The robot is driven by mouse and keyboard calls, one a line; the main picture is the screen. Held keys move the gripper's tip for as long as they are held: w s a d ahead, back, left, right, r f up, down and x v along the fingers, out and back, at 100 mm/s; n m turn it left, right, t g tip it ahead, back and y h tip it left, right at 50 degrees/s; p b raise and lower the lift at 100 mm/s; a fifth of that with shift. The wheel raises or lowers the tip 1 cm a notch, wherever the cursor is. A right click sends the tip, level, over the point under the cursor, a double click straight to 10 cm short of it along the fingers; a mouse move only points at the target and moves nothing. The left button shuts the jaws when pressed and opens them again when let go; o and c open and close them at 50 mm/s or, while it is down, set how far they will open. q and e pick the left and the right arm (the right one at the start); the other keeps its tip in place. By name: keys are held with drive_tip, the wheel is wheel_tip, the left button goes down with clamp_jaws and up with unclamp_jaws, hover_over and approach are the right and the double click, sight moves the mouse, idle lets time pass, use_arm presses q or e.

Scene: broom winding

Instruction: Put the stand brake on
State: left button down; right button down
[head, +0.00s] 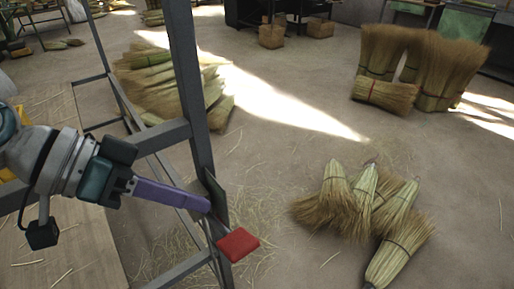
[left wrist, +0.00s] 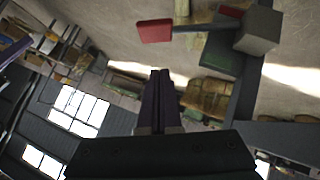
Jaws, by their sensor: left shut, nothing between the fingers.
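The stand (head: 190,85) is a dark metal frame with an upright post and crossbars on the left of the head view. Its brake is a lever with a flat red pad (head: 237,244) low on the post, beside a dark green plate (head: 215,192). My left gripper (head: 207,204) has purple fingers, shut and empty, pointing right with the tips near the post just above the red pad. In the left wrist view the red pad (left wrist: 155,31) sits on a thin bar, beyond and apart from my shut fingertips (left wrist: 160,73). My right gripper is not in view.
Several straw brooms (head: 335,205) lie on the floor at the lower right. More straw bundles (head: 160,80) lie behind the stand, and others stand at the back right (head: 425,65). A board (head: 60,245) lies under my left arm.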

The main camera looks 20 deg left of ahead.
sight(241, 236)
use_arm(q)
drive_tip(key=d+f, duration=0.2)
drive_tip(key=f, duration=0.1)
drive_tip(key=d+f, duration=0.1)
drive_tip(key=shift+w+d+f, duration=0.1)
drive_tip(key=shift+w+f, duration=0.15)
drive_tip(key=shift+f, duration=0.15)
drive_tip(key=shift+s+d+f, duration=0.15)
drive_tip(key=shift+d+f, duration=0.05)
drive_tip(key=shift+f, duration=0.35)
